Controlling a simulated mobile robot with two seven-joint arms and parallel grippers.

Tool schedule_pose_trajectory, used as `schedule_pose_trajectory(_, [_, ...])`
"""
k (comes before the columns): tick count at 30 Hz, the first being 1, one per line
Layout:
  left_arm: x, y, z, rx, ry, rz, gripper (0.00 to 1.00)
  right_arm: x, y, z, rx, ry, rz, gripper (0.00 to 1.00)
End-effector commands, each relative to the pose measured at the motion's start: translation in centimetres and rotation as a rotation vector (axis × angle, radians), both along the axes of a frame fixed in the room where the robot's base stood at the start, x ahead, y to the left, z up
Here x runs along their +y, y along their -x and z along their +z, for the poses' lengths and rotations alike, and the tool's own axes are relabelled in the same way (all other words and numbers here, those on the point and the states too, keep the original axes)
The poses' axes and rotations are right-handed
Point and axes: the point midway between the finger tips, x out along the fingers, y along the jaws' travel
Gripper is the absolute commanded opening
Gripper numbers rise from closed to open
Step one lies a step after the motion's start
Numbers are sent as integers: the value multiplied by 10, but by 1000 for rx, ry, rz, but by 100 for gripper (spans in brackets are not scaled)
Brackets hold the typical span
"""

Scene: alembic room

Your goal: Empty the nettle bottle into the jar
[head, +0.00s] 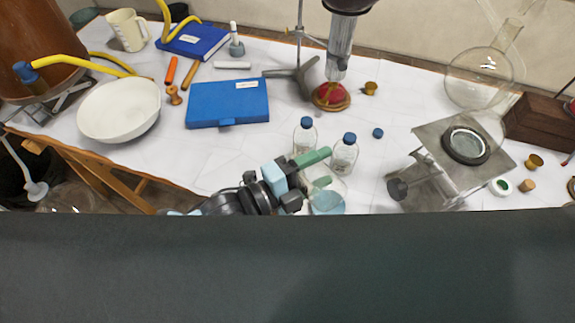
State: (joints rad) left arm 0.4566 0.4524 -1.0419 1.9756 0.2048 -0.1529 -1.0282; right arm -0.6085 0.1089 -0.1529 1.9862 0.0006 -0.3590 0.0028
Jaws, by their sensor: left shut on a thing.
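My left gripper (318,169) has green fingertips and is shut on a clear glass vessel near the table's front edge. This vessel (327,203) looks pale blue in its lower part; its base is cut off by a dark foreground surface. I cannot tell whether it is the nettle bottle or the jar. Two clear bottles with blue caps stand just behind the gripper, one at the left (304,136) and one at the right (344,156). No label is readable on them. A loose blue cap (378,132) lies to their right. My right gripper is not in view.
A blue case (228,103) and a white bowl (119,109) lie to the left. A metal stand with a plate (430,135) is at the right, below a round glass flask (478,78). A dark surface (290,270) fills the foreground.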

Motion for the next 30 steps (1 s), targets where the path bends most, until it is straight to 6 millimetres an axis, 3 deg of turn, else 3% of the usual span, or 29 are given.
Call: schedule_pose_trajectory(30, [3,-5,12,147,85,0,25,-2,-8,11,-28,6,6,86])
